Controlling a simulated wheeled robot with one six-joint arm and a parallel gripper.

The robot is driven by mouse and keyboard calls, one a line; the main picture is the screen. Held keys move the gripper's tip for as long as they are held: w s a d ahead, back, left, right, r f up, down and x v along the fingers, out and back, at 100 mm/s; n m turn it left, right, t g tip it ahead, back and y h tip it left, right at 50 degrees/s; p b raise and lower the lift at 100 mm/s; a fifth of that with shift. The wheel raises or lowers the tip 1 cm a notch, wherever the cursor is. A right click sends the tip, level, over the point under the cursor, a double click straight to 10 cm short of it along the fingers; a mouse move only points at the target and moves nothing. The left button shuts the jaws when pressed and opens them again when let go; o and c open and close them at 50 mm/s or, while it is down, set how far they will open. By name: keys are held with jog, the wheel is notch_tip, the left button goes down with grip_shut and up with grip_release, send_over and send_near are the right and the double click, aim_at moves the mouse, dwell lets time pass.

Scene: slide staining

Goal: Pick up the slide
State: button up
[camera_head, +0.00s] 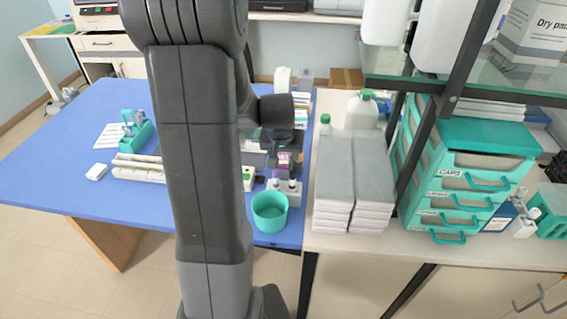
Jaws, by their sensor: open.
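My gripper (284,152) is small in the view, over the right part of the blue table, pointing down from my dark wrist. I take it as open, but its fingertips are hard to make out. A small pink and purple patch (284,160) shows right at the fingertips. It may be the stained slide, but it is too small to be sure, and I cannot tell whether the fingers touch it. Just below it stands a small pale rack (285,187) with dark-capped bottles. My arm hides the middle of the table.
A teal cup (269,212) stands at the blue table's (70,150) front edge. A teal tube rack (137,137), a white tray (138,172) and a small white block (96,172) are at left. Grey-topped stacks (353,172) and teal drawers (470,170) stand on the right bench.

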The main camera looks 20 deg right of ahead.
jog(key=shift+f, duration=0.1)
jog(key=c, duration=1.2)
